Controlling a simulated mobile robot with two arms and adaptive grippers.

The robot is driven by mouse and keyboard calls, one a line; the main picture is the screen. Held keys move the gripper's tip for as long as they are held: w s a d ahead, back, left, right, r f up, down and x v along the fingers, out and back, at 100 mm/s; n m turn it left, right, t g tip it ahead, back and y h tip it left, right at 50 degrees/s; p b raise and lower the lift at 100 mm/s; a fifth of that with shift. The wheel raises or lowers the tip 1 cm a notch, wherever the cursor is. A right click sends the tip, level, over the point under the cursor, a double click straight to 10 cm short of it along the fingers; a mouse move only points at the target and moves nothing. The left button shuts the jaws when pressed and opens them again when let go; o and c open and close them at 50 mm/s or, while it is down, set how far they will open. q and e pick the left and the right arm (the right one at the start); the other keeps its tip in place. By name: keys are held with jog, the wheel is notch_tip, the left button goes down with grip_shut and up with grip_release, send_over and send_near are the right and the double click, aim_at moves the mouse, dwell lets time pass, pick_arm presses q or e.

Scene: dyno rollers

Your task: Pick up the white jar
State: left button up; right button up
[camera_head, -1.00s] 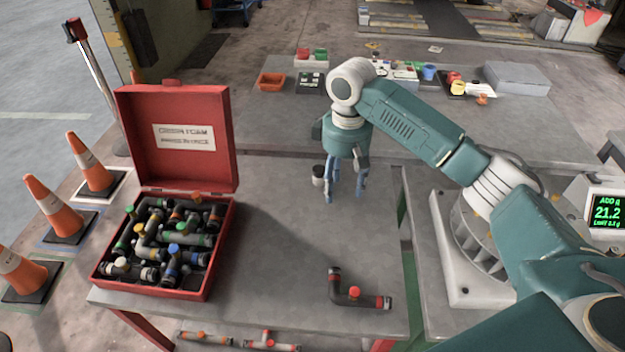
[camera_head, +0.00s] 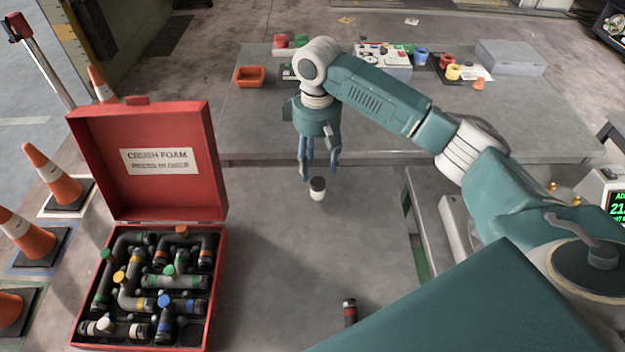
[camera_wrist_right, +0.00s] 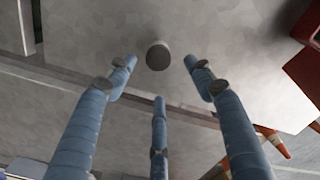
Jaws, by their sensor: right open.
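The white jar (camera_head: 317,192) has a dark lid and stands upright on the grey table. In the right wrist view its dark round lid (camera_wrist_right: 158,56) shows between and beyond my fingertips. My right gripper (camera_head: 320,172) points down with its blue fingers spread, close above and around the jar's far side in the head view. I cannot tell whether any finger touches the jar. My left gripper is not in view.
An open red case (camera_head: 215,290) with several pipe fittings stands at the left. A dark pipe piece (camera_head: 349,312) lies near the front, partly hidden by my arm. The table (camera_head: 270,250) between case and arm is clear. Orange cones (camera_head: 50,172) stand at far left.

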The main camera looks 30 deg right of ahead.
aim_at(318, 181)
jog(key=f, duration=0.1)
jog(key=s+f, duration=0.1)
jog(key=f, duration=0.1)
jog(key=shift+f, duration=0.1)
jog(key=shift+w+f, duration=0.1)
jog(key=shift+f, duration=0.2)
notch_tip(318, 181, down, 5)
jog(key=shift+w+d+f+p, duration=0.1)
jog(key=shift+p, duration=0.7)
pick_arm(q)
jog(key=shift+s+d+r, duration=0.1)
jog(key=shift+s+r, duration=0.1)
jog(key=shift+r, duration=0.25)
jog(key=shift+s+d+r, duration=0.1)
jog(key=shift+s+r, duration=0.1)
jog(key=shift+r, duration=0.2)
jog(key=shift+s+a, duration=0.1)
pick_arm(e)
jog(key=shift+c, duration=0.5)
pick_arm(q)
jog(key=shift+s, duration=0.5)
pick_arm(e)
jog(key=c, duration=1.2)
